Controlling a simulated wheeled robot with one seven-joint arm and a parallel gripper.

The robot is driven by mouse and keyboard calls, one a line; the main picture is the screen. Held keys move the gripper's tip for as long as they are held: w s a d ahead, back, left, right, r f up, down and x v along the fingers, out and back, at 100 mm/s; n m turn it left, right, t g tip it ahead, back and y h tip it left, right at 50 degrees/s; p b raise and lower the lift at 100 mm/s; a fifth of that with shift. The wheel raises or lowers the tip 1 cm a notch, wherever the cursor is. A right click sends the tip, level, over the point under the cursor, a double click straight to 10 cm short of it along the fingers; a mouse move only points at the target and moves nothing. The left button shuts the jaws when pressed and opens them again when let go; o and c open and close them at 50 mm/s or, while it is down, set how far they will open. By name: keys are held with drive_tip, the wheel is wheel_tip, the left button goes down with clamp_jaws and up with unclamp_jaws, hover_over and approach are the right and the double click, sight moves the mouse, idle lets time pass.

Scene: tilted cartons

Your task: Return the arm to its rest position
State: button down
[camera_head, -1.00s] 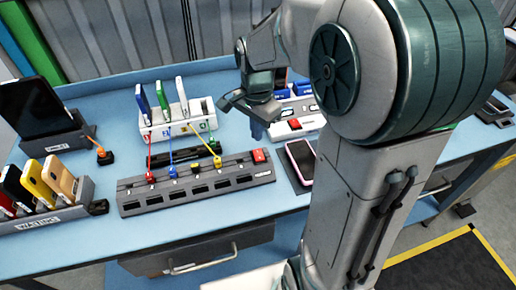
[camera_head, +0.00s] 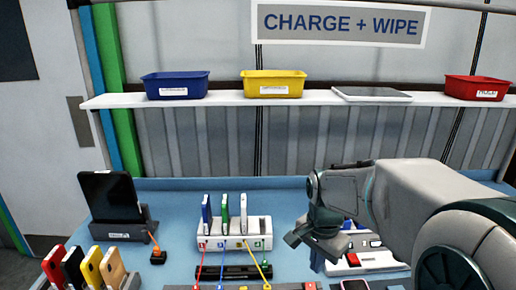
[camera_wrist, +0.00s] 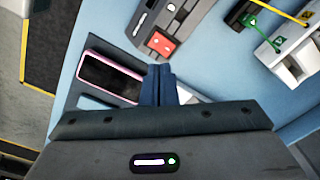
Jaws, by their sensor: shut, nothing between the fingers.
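My gripper (camera_wrist: 158,84) shows in the wrist view with its two blue fingers pressed together and nothing between them. It points down over the blue bench, close to a pink-edged phone (camera_wrist: 110,76) that lies on a dark pad. I cannot tell its exact height above the bench. In the head view my arm reaches in from the right. Its wrist (camera_head: 325,220) hangs over the bench in front of a white unit with a red button (camera_head: 353,259), and the fingers are mostly hidden there.
A white charging stand (camera_head: 236,243) holds upright phones, with coloured cables in front. A tablet on a dock (camera_head: 112,200) and a rack of phones (camera_head: 88,268) stand at left. Blue (camera_head: 175,86), yellow (camera_head: 273,84) and red (camera_head: 478,88) bins sit on the shelf (camera_head: 225,97).

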drive_tip(key=s+r+n+t, duration=0.1)
drive_tip(key=s+n+t, duration=0.1)
drive_tip(key=s+n, duration=0.8)
drive_tip(key=shift+s+r+t, duration=0.2)
drive_tip(key=shift+s+t, duration=0.1)
drive_tip(key=shift+s, duration=0.95)
wheel_tip(320, 180, up, 5)
drive_tip(key=g+b, duration=0.1)
drive_tip(key=b, duration=0.2)
hover_over(312, 286)
drive_tip(key=s, duration=0.3)
drive_tip(key=shift+f, duration=0.1)
drive_tip(key=shift+f, duration=0.15)
drive_tip(key=f, duration=0.4)
drive_tip(key=w+f, duration=0.1)
drive_tip(key=f, duration=0.4)
drive_tip(key=w+f, duration=0.1)
drive_tip(key=f, duration=0.3)
drive_tip(key=shift+w+f, duration=0.2)
drive_tip(key=shift+f, duration=0.1)
